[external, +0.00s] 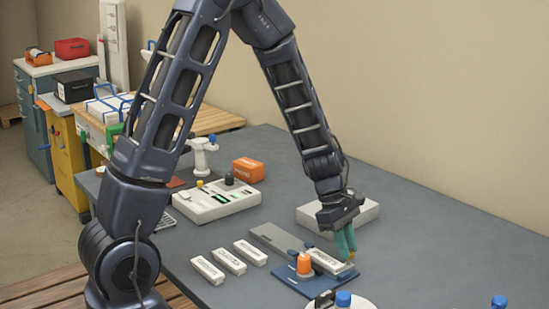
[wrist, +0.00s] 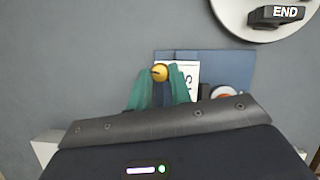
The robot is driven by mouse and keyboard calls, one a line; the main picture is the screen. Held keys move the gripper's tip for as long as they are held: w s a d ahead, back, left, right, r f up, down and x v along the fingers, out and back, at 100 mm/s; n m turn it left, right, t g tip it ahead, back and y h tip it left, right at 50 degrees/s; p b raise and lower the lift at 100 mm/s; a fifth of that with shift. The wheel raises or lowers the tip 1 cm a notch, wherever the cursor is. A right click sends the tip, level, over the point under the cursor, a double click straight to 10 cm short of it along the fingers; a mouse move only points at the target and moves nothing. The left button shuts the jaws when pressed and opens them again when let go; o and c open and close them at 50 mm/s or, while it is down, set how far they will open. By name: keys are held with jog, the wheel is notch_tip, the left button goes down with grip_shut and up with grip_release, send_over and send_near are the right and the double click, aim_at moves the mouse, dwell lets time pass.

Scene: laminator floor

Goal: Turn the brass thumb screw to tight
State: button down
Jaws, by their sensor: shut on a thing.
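The brass thumb screw (wrist: 160,72) shows as a round yellow knob at the edge of a blue plate in the wrist view. In the external view the screw (external: 351,263) is small and partly hidden by my fingers. My gripper (wrist: 160,82) has green fingers, one on each side of the knob, and is shut on it. In the external view my gripper (external: 346,246) reaches down at the right end of the blue plate (external: 300,282). A white labelled block (external: 328,262) lies on the plate beside the fingers. The screw's turn angle cannot be told.
An orange cylinder (external: 304,264) stands on the plate left of the block. Several white labelled blocks (external: 229,261) lie to the left. A round white dish (wrist: 262,32) with a black "END" piece (wrist: 286,13) sits close by. A grey box (external: 338,215) stands behind my gripper. The table's right side is mostly clear.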

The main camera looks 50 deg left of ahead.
jog(key=m, duration=0.1)
jog(key=m+g, duration=0.1)
jog(key=m, duration=0.2)
jog(key=shift+w+m+g, duration=0.25)
jog(key=shift+m+g, duration=0.05)
jog(key=m+g, duration=0.1)
jog(key=m, duration=0.2)
jog(key=shift+w+m+y, duration=0.1)
jog(key=shift+m+y, duration=0.2)
jog(key=m, duration=0.1)
jog(key=m+g+y, duration=0.1)
jog(key=m, duration=0.1)
jog(key=shift+w+d+m+g, duration=0.1)
jog(key=shift+d+m+g, duration=0.05)
jog(key=shift+m+g, duration=0.15)
jog(key=shift+d+m+g+y, duration=0.1)
jog(key=shift+m+g+y, duration=0.4)
jog(key=shift+m, duration=1.4)
jog(key=c, duration=1.3)
grip_release()
jog(key=shift+w, duration=0.1)
